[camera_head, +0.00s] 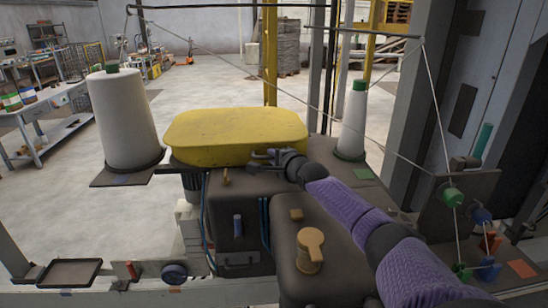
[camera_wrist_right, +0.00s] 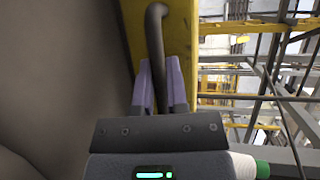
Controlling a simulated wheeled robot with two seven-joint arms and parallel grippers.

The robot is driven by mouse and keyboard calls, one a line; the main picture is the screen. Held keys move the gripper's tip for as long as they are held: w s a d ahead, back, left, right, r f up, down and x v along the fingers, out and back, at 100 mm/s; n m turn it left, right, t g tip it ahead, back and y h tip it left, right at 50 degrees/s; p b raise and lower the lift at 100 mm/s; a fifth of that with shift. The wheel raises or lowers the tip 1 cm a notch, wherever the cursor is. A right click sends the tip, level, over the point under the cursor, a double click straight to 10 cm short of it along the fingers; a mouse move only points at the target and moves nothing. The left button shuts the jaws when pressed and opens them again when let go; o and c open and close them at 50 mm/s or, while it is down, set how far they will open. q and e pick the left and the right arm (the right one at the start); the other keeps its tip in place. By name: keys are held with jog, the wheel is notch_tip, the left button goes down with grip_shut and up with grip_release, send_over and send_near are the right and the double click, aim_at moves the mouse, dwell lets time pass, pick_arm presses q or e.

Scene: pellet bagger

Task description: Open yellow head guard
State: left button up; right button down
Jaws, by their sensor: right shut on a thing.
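The yellow head guard (camera_head: 235,130) sits as a rounded cover on top of the dark machine head (camera_head: 238,220), and it looks level and down. In the right wrist view the guard's yellow face (camera_wrist_right: 133,30) carries a dark bent bar handle (camera_wrist_right: 156,25). My right gripper (camera_head: 264,158) is at the guard's front right lower edge. In the wrist view its two purple fingers (camera_wrist_right: 160,80) lie on either side of the bar and are shut on it. The fingers and arm hide part of the handle in the head view. My left gripper is not in view.
A large white thread cone (camera_head: 124,120) stands left of the guard and a smaller cone (camera_head: 352,122) stands right. Threads run from an overhead bar (camera_head: 270,6) to green and blue knobs (camera_head: 452,196) at right. A tan knob (camera_head: 310,250) rises in front.

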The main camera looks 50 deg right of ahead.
aim_at(274, 138)
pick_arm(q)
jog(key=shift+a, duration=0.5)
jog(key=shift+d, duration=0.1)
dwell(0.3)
pick_arm(e)
jog(key=shift+r+p, duration=0.3)
jog(key=shift+g, duration=0.5)
jog(key=r+p, duration=0.2)
jog(key=r, duration=0.1)
jog(key=r+p, duration=0.1)
jog(key=shift+w+d+r, duration=0.2)
jog(key=shift+w+d, duration=0.05)
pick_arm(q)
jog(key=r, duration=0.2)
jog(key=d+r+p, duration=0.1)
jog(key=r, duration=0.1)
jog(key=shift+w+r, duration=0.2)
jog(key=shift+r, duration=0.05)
pick_arm(e)
jog(key=shift+y, duration=0.3)
jog(key=r, duration=0.2)
jog(key=w+d+r, duration=0.1)
jog(key=r, duration=0.1)
jog(key=w+d+r, duration=0.1)
jog(key=r, duration=0.2)
jog(key=shift+w, duration=0.15)
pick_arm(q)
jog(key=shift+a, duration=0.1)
pick_arm(e)
jog(key=shift+f, duration=0.1)
